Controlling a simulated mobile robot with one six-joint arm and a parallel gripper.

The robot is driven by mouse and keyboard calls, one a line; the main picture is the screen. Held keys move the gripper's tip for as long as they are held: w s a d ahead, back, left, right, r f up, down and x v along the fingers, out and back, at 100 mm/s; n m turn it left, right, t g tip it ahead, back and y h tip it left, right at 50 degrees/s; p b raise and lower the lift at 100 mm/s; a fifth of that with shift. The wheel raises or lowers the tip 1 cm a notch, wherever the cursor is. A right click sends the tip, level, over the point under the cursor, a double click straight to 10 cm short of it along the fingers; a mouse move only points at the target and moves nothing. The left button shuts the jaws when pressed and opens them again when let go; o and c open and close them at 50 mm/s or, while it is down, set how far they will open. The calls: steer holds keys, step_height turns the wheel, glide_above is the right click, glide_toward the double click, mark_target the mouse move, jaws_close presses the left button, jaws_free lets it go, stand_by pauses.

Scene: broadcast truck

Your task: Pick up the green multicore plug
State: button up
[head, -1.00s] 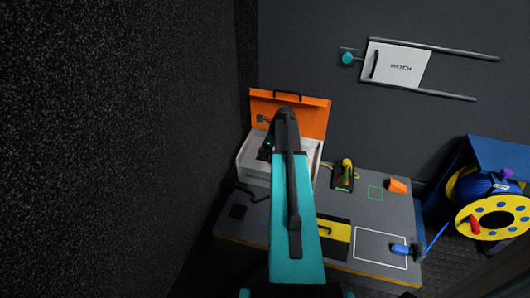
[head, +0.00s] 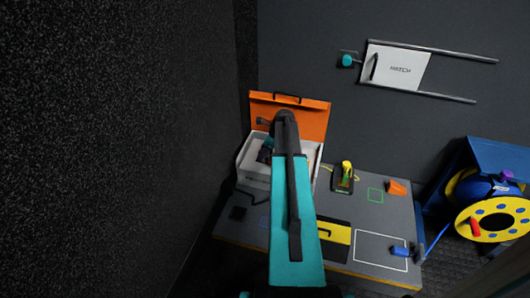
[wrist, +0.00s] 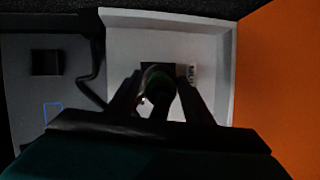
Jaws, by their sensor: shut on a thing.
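The green multicore plug (wrist: 159,84) is dark green and sits between my gripper's fingers in the wrist view. My gripper (wrist: 160,92) is shut on it, over the inside of a white case (wrist: 122,40). A dark square patch and a partly covered label (wrist: 192,72) lie just behind the plug. I cannot tell whether the plug touches the case floor. In the head view my arm hides most of the gripper and the plug.
The case's orange lid (head: 315,119) stands open. On the bench are a yellow-and-green connector (head: 345,177), an orange wedge (head: 396,187), a blue plug (head: 401,251) and a yellow-black panel (head: 334,238). A cable reel (head: 490,210) stands at right. A hatch (head: 394,65) is on the wall.

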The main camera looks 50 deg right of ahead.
steer(key=shift+r, duration=0.1)
steer(key=shift+r+p, duration=1.05)
steer(key=shift+r, duration=0.65)
steer(key=s+a+r+p, duration=0.1)
steer(key=s+a+p, duration=0.3)
steer(key=s+a, duration=0.6)
steer(key=s, duration=0.2)
steer(key=shift+s+r, duration=0.2)
steer(key=shift+s, duration=0.1)
